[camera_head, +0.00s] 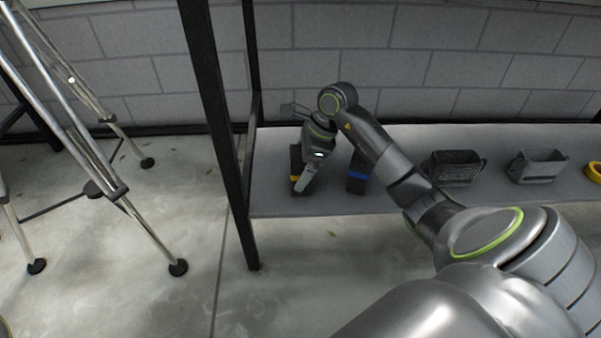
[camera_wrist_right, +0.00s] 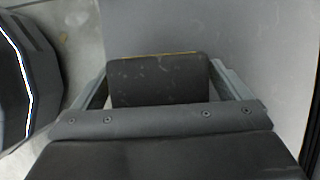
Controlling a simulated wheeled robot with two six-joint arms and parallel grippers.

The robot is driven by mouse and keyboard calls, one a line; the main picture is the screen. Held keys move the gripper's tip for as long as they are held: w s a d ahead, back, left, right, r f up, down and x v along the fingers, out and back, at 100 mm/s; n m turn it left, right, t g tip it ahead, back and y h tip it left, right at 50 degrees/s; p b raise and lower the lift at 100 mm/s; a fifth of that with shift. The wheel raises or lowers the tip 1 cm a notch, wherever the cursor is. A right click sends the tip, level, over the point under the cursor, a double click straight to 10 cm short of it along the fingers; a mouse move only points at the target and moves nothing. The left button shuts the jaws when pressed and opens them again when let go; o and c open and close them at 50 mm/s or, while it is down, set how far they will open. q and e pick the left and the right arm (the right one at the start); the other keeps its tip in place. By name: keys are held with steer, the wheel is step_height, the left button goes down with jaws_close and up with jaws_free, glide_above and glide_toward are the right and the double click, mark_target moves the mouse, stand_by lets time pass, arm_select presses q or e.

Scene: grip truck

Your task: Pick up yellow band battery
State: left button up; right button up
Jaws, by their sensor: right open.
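The yellow band battery (camera_head: 295,162) is a dark upright block with a thin yellow band, at the left end of the grey shelf. In the head view my right gripper (camera_head: 304,180) is over it and hides part of it. In the right wrist view the dark top of the battery (camera_wrist_right: 158,82), with a thin yellowish line at its far edge, lies between the two fingers of my right gripper (camera_wrist_right: 160,78). The fingers are open, one on each side of the block; narrow gaps show beside it, so it is not clamped. My left gripper is not in view.
A blue band battery (camera_head: 357,176) stands just right on the shelf (camera_head: 300,207). Two dark open bins (camera_head: 455,170) (camera_head: 537,168) and a yellow ring (camera_head: 594,172) are further right. A black shelf post (camera_head: 222,130) stands close left. A metal tripod (camera_head: 110,190) is beyond it.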

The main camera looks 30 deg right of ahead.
steer(key=shift+c, duration=0.3)
steer(key=c, duration=1.2)
steer(key=shift+c, duration=0.5)
